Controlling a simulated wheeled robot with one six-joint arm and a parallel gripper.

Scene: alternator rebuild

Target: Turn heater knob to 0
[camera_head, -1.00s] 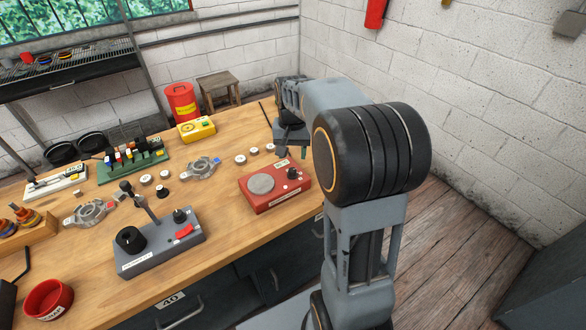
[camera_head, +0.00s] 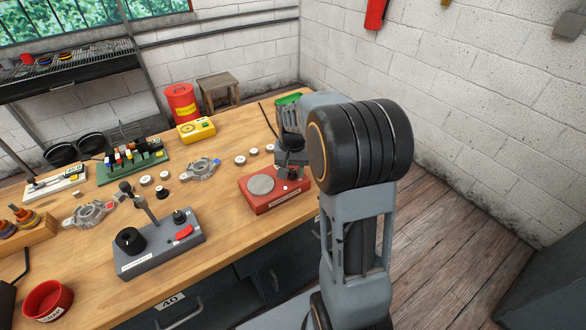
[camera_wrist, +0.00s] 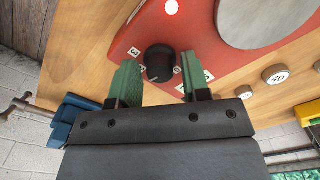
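The heater is a red box with a round grey plate; it stands on the bench in the head view (camera_head: 262,204) and fills much of the wrist view (camera_wrist: 225,60). My gripper (camera_wrist: 159,66) is open, with one green-padded finger on each side of the knob. Gaps show between pads and knob. In the head view my gripper (camera_head: 290,172) is over the heater's right part and hides the knob.
A grey fixture with a lever (camera_head: 160,245) stands to the left of the heater. Small round pieces (camera_head: 253,152) and a yellow meter (camera_head: 196,129) lie behind it. The bench's front edge is close to the heater.

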